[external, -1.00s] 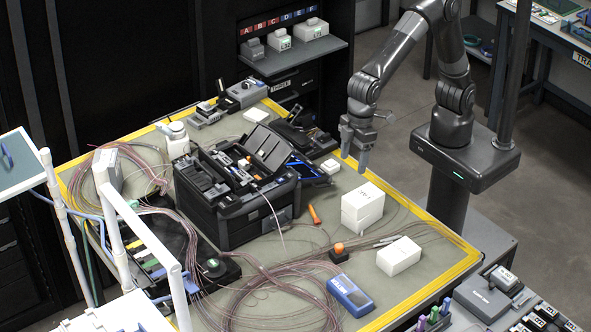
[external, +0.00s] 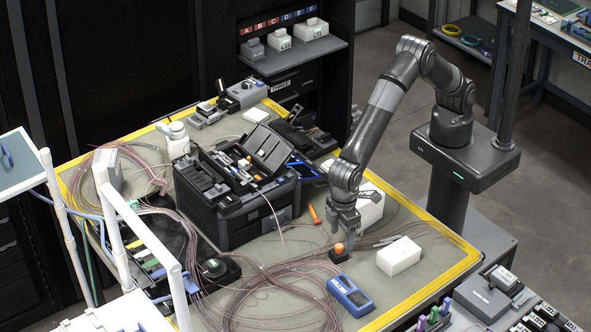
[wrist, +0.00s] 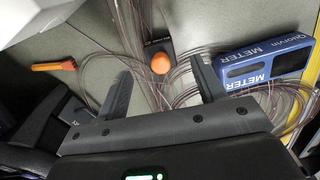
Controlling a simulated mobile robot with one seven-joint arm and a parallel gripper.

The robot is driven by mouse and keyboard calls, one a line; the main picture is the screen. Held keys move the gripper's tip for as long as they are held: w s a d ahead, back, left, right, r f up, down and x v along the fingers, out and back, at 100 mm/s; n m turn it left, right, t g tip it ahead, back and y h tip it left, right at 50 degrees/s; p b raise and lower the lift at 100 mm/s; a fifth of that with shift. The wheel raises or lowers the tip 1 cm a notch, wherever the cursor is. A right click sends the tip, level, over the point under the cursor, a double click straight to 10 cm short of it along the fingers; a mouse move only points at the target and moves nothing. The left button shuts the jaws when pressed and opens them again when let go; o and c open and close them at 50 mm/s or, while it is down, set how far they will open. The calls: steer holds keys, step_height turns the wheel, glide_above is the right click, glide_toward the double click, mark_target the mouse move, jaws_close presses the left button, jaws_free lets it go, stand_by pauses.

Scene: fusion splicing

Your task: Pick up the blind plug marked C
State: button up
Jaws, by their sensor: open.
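No plug with a readable C mark shows in either view. A small dark block with an orange round top (external: 339,250) stands on the bench mat below my gripper (external: 345,230). In the wrist view the orange top (wrist: 161,63) lies between the two open fingers of my gripper (wrist: 160,75), and its dark base (wrist: 152,47) has lettering too small to read. The gripper is open with nothing between its fingers that it holds. I cannot tell how far above the orange top the fingertips are.
A blue meter (external: 350,296) lies just in front, and a white box (external: 399,256) is to the right. Another white box (external: 371,206) is partly behind my arm. An orange tool (external: 314,214) and thin looped fibers lie nearby. A black splicer case (external: 235,200) stands left.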

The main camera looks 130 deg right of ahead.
mark_target(340, 245)
steer(key=f, duration=0.6)
steer(key=shift+w+d+f, duration=0.1)
steer(key=shift+w+f, duration=0.05)
steer(key=shift+w, duration=0.05)
steer(key=c, duration=1.1)
